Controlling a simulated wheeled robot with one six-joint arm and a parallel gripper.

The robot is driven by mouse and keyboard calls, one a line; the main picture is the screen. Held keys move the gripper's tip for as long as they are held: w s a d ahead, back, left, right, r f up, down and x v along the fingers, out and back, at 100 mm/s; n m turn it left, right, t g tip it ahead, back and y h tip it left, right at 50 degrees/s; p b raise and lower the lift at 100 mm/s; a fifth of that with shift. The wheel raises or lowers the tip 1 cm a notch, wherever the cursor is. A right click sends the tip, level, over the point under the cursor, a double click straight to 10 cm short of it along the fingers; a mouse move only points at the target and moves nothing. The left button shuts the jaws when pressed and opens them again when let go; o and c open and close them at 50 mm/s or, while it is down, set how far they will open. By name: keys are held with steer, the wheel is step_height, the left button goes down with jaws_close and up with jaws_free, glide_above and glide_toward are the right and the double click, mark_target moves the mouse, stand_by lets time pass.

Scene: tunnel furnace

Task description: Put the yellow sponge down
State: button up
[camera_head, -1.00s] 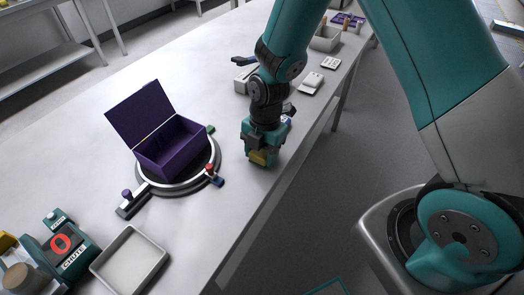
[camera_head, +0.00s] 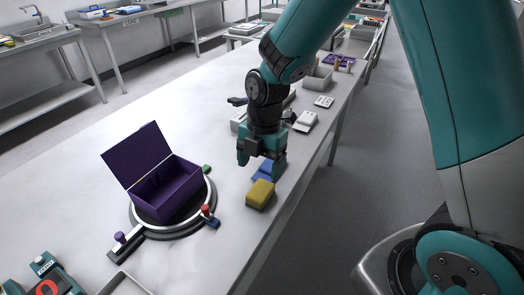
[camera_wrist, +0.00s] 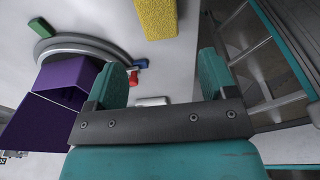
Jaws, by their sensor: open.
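The yellow sponge (camera_head: 260,194) lies on the white table near its front edge. It also shows at the top of the wrist view (camera_wrist: 156,18), beyond my fingers. My gripper (camera_head: 261,162) is open and empty, just behind and above the sponge, apart from it. In the wrist view both teal fingers of my gripper (camera_wrist: 163,80) are spread wide with nothing between them.
A blue object (camera_head: 264,171) lies just behind the sponge, partly hidden by my gripper. An open purple box (camera_head: 175,193) sits on a round ring fixture (camera_head: 203,216) to the left. Small switches (camera_head: 306,121) and a grey bin (camera_head: 318,79) stand farther back.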

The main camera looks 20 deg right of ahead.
steer(key=s+a+r+m+y, duration=0.1)
steer(key=s+r+m, duration=0.2)
steer(key=r, duration=0.2)
steer(key=s+a+r+m, duration=0.1)
steer(key=s+r+m, duration=0.15)
steer(key=r, duration=0.25)
steer(key=s+a+r+m+y, duration=0.1)
steer(key=s+r+m, duration=0.1)
steer(key=s+m, duration=0.4)
steer(key=s+a+r+m+t, duration=0.1)
steer(key=s+r+m, duration=0.2)
steer(key=s+m, duration=0.3)
steer(key=shift+s+a+r+m+y, duration=0.15)
steer(key=shift+s+r+m+y, duration=0.15)
steer(key=shift+s+m+y, duration=0.15)
steer(key=shift+o, duration=0.4)
